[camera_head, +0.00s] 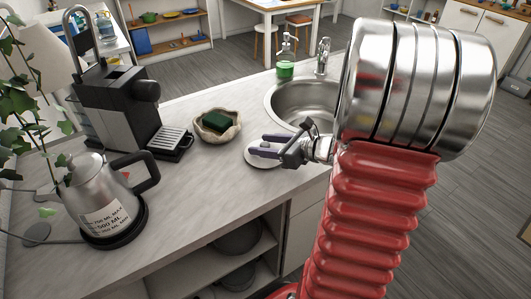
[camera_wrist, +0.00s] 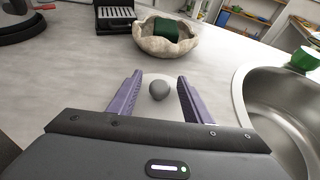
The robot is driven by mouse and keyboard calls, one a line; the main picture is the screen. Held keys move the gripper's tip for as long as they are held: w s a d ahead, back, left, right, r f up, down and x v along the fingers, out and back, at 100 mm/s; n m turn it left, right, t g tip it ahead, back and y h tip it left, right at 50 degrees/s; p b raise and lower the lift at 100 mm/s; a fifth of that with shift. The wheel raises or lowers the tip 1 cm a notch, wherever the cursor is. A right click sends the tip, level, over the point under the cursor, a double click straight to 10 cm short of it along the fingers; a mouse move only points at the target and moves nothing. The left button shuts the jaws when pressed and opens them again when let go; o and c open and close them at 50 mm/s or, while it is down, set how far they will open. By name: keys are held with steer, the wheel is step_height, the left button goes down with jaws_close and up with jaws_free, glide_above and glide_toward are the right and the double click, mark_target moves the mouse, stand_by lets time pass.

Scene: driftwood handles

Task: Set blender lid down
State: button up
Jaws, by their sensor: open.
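The blender lid, a pale round disc with a grey knob, lies on the counter between the soap-dish bowl and the sink. Its rim (camera_head: 254,158) shows in the head view, partly hidden by my gripper. In the wrist view its grey knob (camera_wrist: 158,91) stands between the two purple fingers. My gripper (camera_head: 266,145) is low over the lid in the head view. In the wrist view my gripper (camera_wrist: 160,76) is open, with a gap on both sides of the knob. The lid appears flat on the counter.
A shell-like bowl (camera_head: 229,131) with a green sponge (camera_head: 214,122) stands behind the lid. The sink (camera_head: 299,103) lies to its right. A kettle (camera_head: 96,194) and a coffee machine (camera_head: 112,108) stand left.

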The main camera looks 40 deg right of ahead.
steer(key=shift+c, duration=0.3)
jaws_close()
stand_by(0.5)
